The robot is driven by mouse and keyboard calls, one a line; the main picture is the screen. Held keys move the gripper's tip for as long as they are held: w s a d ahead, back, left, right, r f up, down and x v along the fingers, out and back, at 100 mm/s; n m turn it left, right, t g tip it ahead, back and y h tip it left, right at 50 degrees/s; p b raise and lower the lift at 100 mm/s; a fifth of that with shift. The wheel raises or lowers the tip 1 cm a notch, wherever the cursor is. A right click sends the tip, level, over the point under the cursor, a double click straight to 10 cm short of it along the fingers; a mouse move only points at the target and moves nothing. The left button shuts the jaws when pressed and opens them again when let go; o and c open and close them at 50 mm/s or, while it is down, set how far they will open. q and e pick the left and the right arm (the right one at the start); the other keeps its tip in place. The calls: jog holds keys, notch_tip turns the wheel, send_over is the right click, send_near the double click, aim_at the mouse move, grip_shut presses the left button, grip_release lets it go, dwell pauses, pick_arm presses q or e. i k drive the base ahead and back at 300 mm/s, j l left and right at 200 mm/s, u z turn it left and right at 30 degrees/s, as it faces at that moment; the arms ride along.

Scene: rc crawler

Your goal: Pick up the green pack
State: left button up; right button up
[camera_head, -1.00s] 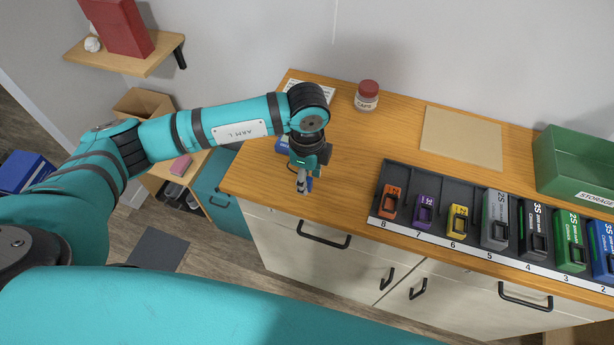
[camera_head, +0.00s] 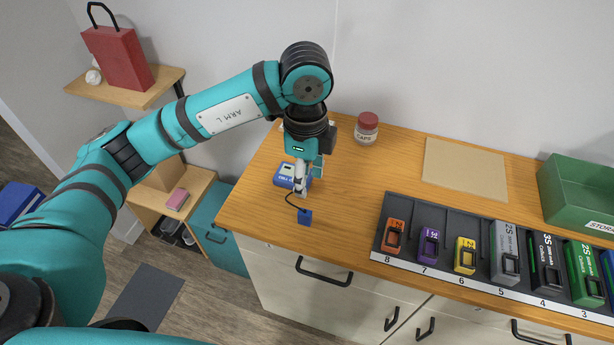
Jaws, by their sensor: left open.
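The green pack (camera_head: 582,272) stands in the slot marked 3 of the dark rack (camera_head: 394,203), near the right edge of the head view. My left gripper (camera_head: 301,190) is open and points down over the left part of the wooden counter. It is far to the left of the green pack and does not touch it. A blue device (camera_head: 287,175) with a small display lies just behind and left of the gripper, with a cable to a small blue plug (camera_head: 305,217). My right gripper is not in view.
The rack also holds orange (camera_head: 393,234), purple (camera_head: 428,246), yellow (camera_head: 465,255), grey (camera_head: 504,252) and black (camera_head: 545,262) packs. A green storage bin (camera_head: 580,200) stands behind it at the right. A red-lidded jar (camera_head: 366,128) and a tan mat (camera_head: 464,166) are at the back.

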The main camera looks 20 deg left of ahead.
aim_at(587, 290)
jog(key=z, duration=1.5)
